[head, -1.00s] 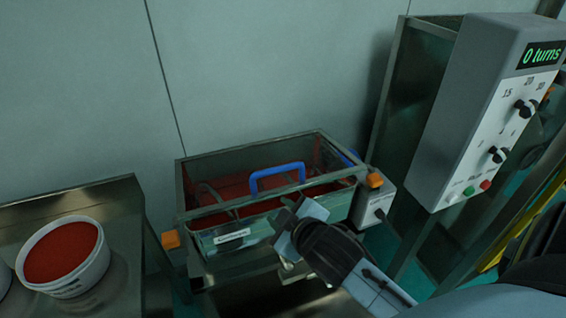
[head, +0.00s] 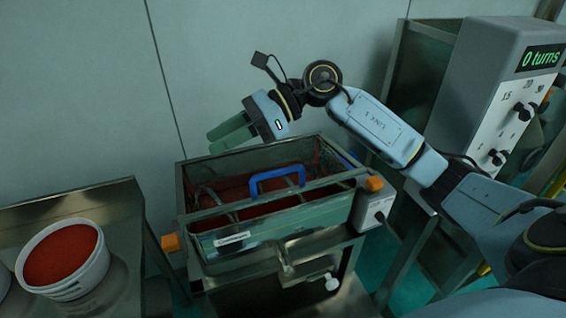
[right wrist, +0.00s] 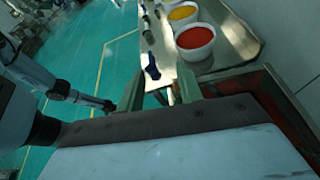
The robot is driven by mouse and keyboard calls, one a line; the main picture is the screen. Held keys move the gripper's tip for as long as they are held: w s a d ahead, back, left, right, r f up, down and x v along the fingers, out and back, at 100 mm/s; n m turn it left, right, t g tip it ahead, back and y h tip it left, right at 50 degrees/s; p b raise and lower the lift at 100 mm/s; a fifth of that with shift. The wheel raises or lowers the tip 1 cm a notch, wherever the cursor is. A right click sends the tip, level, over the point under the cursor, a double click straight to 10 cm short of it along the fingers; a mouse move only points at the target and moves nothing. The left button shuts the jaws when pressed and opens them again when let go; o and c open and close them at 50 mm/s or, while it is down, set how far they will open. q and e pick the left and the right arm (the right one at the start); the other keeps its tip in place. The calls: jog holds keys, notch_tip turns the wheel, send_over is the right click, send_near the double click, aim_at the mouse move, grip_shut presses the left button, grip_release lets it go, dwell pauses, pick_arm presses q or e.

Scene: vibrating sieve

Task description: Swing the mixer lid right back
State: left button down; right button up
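The mixer is a steel-framed trough (head: 190,195) with a labelled green front and dark red contents. A blue handle (head: 277,178) stands on its top among thin bars. The lid seems to lie flat there, but its outline is hard to make out. My right gripper (head: 229,135) is above the back left of the trough, apart from the handle, its fingers pointing left. In the right wrist view the green fingers (right wrist: 158,90) stand apart with nothing between them. My left gripper does not show in the head view.
A white tub of red powder (head: 63,255) stands on a steel table (head: 118,215) at left. A control box (head: 500,85) reading "0 turns" is at right, beyond my right arm. Orange blocks (head: 171,242) sit at the trough's sides. The wall is close behind.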

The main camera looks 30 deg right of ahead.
jog(key=d+f+n+g+h, duration=0.1)
jog(key=d+n+h, duration=0.1)
jog(key=d+h, duration=0.45)
jog(key=g+h, duration=0.1)
jog(key=h, duration=0.2)
send_near(283, 170)
jog(key=shift+y, duration=0.25)
jog(key=p+x, duration=0.1)
jog(key=x, duration=0.7)
jog(key=shift+w+a+f, duration=0.1)
jog(key=shift+f, duration=0.05)
grip_shut()
